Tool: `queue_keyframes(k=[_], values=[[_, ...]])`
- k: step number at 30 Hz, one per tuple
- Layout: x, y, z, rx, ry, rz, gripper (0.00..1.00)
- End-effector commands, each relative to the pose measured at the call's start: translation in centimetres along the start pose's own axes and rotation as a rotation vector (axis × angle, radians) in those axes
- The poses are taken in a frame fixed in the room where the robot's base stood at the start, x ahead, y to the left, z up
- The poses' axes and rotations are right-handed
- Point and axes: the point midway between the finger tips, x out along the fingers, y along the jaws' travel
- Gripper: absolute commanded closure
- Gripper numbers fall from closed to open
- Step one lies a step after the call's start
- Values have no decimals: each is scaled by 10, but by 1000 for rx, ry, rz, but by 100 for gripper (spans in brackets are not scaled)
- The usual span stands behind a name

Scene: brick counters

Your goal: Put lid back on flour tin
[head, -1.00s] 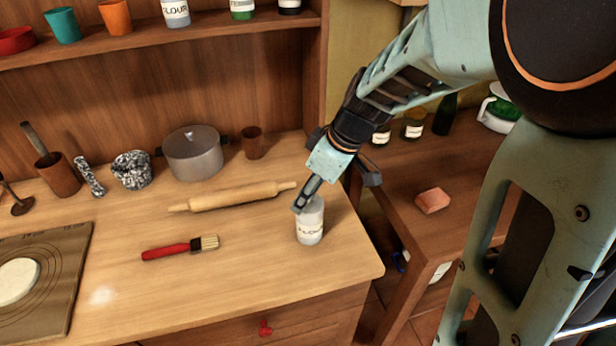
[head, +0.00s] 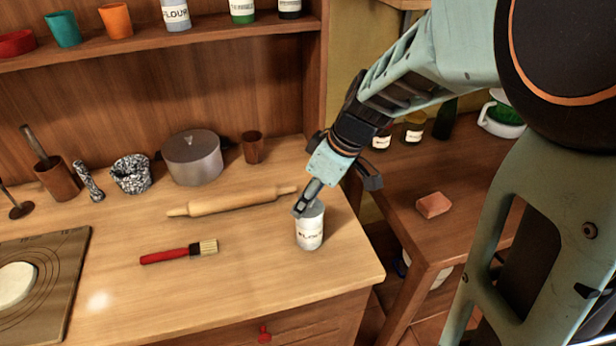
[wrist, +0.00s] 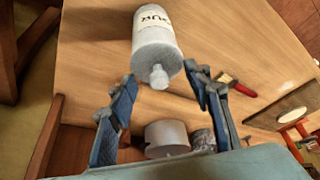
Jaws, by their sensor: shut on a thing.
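The flour tin (head: 310,236) is a pale cylinder with a FLOUR label, upright near the counter's right front corner. In the wrist view the tin (wrist: 153,28) points toward me. Its pale grey lid (wrist: 157,62), with a round knob, is at the tin's top. My gripper (head: 305,206) reaches down to it from the upper right. In the wrist view the fingers of my gripper (wrist: 160,73) lie on both sides of the lid, holding it. The fingers partly hide the lid in the head view, and I cannot tell whether it is fully seated.
A rolling pin (head: 235,202) and red-handled brush (head: 180,252) lie left of the tin. A grey pot (head: 193,160) and brown cup (head: 252,148) stand behind. The counter in front of the tin is clear. A lower table (head: 400,190) with a sponge (head: 432,205) stands right.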

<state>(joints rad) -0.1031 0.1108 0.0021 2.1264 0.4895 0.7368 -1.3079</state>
Motion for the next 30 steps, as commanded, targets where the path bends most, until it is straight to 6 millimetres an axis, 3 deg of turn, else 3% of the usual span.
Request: queue_keyframes(k=[11,12,16,23,27,30], values=[[0,0,0,0,0,0,71],[0,0,0,0,0,0,50],[0,0,0,0,0,0,36],[0,0,0,0,0,0,33],[0,0,0,0,0,0,18],[0,0,0,0,0,0,17]])
